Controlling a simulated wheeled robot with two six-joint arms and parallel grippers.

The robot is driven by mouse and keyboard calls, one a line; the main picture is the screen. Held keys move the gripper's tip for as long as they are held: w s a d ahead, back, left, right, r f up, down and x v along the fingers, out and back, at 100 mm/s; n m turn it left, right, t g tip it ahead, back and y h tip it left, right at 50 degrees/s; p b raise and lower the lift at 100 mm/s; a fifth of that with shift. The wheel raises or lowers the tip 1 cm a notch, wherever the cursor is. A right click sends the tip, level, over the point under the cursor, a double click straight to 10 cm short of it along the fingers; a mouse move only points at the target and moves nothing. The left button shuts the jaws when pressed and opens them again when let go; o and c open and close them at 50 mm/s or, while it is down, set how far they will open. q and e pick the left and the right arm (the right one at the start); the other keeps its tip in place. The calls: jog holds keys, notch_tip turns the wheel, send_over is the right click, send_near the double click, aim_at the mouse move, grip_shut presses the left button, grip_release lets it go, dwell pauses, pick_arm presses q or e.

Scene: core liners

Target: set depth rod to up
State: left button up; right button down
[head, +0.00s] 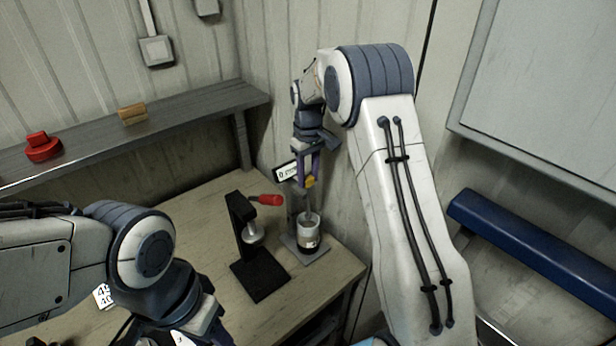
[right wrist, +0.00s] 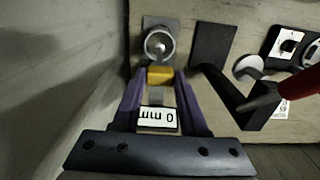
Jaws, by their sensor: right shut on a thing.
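The depth rod's stand is at the back right of the bench, with a yellow grip (head: 309,182) on the rod. A thin rod (head: 308,205) runs down from it into a grey metal cup (head: 309,232), which the right wrist view shows from above (right wrist: 159,43). A white plate (head: 286,171) stands beside the rod; in the right wrist view the plate (right wrist: 157,117) reads "0 mm" upside down. My right gripper (right wrist: 160,78) points down and is shut on the yellow grip. My left arm is at the lower left; its fingers are out of view.
A black press (head: 248,240) with a red handle (head: 266,200) stands just left of the cup. A shelf (head: 200,112) along the wall holds a red object (head: 42,146) and a wooden block (head: 132,114). A wall rises close behind the rod. A blue bench (head: 540,240) is at the right.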

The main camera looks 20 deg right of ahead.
jog(key=c, duration=0.6)
grip_release()
jog(key=shift+w+r, duration=0.1)
jog(key=shift+r, duration=0.2)
jog(key=shift+o, duration=0.8)
jog(key=shift+a, duration=0.1)
jog(key=shift+f, duration=0.1)
notch_tip(320, 180, up, 10)
jog(key=b, duration=0.2)
jog(key=shift+r+b, duration=0.25)
jog(key=shift+b, duration=0.1)
